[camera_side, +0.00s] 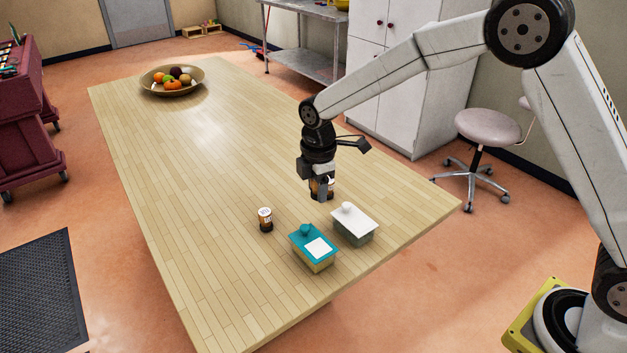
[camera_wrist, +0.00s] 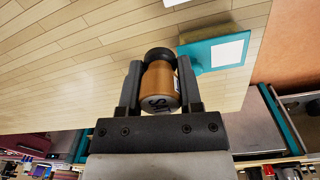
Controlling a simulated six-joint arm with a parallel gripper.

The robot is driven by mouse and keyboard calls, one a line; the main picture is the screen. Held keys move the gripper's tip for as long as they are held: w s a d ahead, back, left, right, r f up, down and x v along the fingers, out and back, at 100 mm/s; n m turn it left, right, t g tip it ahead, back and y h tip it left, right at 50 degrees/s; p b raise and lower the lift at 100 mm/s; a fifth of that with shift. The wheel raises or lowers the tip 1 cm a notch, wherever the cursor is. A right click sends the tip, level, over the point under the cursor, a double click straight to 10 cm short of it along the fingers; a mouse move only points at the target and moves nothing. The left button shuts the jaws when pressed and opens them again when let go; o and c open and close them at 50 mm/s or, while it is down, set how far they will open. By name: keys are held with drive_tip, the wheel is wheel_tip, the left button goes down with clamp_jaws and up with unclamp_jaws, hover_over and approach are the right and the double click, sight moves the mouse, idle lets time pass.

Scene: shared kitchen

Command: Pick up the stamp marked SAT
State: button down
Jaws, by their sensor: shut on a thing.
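My gripper (camera_side: 320,194) is shut on a small brown stamp (camera_side: 331,188) and holds it above the table, behind the two lidded boxes. In the wrist view the held stamp (camera_wrist: 160,82) sits between the two fingers (camera_wrist: 158,90). A second stamp (camera_side: 265,219), brown with a white top and dark marking, stands upright on the table to the left of the boxes. Its marking is too small to read.
A box with a teal lid and white square (camera_side: 301,237) and a box with a white lid (camera_side: 367,222) stand near the table's front right. The teal lid also shows in the wrist view (camera_wrist: 197,57). A fruit bowl (camera_side: 148,84) sits far back. The table's middle (camera_side: 220,150) is clear.

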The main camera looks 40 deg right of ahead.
drive_tip(key=s+d+r, duration=0.1)
drive_tip(key=s+r, duration=0.2)
drive_tip(key=s, duration=0.4)
drive_tip(key=shift+s+d+r, duration=0.15)
drive_tip(key=shift+s+r, duration=0.05)
drive_tip(key=shift+s, duration=0.15)
idle(0.4)
